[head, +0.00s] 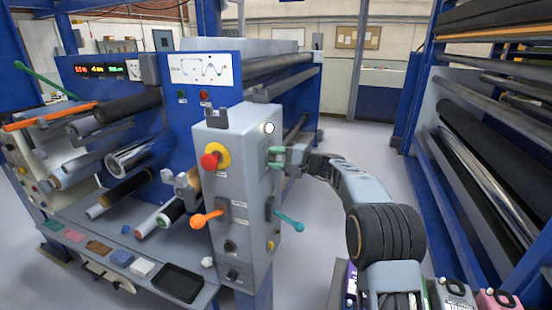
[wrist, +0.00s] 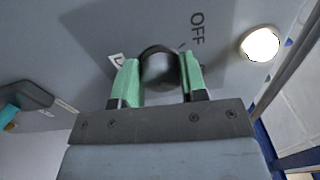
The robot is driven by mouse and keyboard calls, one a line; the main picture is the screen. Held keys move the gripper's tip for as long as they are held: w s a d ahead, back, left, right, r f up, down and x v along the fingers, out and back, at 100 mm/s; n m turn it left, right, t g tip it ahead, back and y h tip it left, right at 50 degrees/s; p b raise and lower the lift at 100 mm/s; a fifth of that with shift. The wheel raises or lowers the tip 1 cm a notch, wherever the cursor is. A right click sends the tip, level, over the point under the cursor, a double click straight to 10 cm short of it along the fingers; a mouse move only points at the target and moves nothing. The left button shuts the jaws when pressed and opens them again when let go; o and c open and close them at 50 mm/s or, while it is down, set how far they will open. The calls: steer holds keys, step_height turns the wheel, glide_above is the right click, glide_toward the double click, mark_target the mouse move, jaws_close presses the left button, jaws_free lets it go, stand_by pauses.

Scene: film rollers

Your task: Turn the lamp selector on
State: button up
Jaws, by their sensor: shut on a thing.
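The lamp selector is a dark round knob (wrist: 160,70) on the grey control box (head: 222,150). The word OFF is printed beside it in the wrist view, and a white label is partly hidden behind a finger. My gripper (wrist: 162,80) has its green fingers on both sides of the knob and is shut on it. In the head view my gripper (head: 275,158) reaches the box's right side face, and the knob is hidden there. A round, bright white lamp (wrist: 260,44) sits near the knob; it also shows in the head view (head: 269,128).
A teal-handled lever (head: 288,222) sticks out below my gripper on the same face. The front face has a red emergency button (head: 210,161) and an orange lever (head: 205,219). A roller rack (head: 480,160) stands at the right, with open floor between.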

steer(key=o, duration=0.9)
steer(key=b+v, duration=0.3)
steer(key=v, duration=1.1)
steer(key=shift+a, duration=0.1)
